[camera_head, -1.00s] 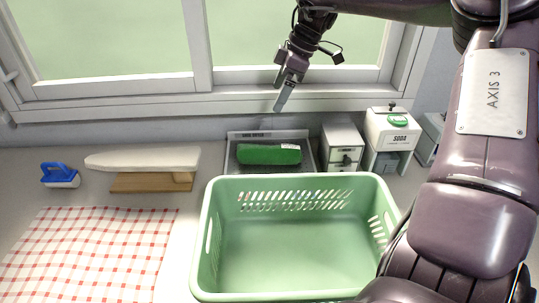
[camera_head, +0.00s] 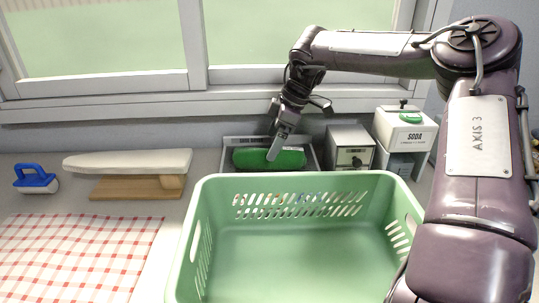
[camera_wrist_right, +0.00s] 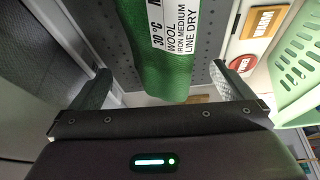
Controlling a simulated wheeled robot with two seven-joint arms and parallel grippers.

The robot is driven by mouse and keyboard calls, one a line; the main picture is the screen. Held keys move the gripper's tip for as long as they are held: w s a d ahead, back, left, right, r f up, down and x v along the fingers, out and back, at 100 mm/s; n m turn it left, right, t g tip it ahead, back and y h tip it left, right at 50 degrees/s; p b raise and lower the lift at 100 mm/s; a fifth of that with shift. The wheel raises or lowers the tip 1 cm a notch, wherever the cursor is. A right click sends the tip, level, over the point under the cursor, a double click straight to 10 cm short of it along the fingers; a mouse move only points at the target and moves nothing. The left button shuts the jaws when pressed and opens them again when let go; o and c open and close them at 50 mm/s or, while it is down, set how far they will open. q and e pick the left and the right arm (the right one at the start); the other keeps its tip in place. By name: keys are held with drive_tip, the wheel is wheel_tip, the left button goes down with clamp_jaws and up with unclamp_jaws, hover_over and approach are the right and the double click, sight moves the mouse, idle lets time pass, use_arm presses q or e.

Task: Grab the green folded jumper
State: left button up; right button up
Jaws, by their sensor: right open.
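The green folded jumper (camera_head: 262,158) lies in a grey tray (camera_head: 229,142) behind the basket, below the window. In the right wrist view the jumper (camera_wrist_right: 150,62) shows a white care label and lies between and beyond the two fingers. My right gripper (camera_head: 272,156) points down over the jumper in the head view, covering part of it. Its fingers stand apart in the wrist view (camera_wrist_right: 165,88), with nothing held. Whether they touch the jumper cannot be told. My left gripper is not in view.
A green laundry basket (camera_head: 300,183) stands in front of the tray. A grey drawer box (camera_head: 350,150) and a white soda dispenser (camera_head: 405,130) stand to the right. A small ironing board (camera_head: 128,162), a blue-handled brush (camera_head: 35,178) and a checked cloth (camera_head: 75,250) are left.

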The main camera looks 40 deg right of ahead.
drive_tip(key=x, duration=0.3)
drive_tip(key=shift+w+d+f, duration=0.1)
drive_tip(key=shift+w+f, duration=0.05)
drive_tip(key=shift+f, duration=0.2)
drive_tip(key=shift+r, duration=0.1)
drive_tip(key=c, duration=1.2)
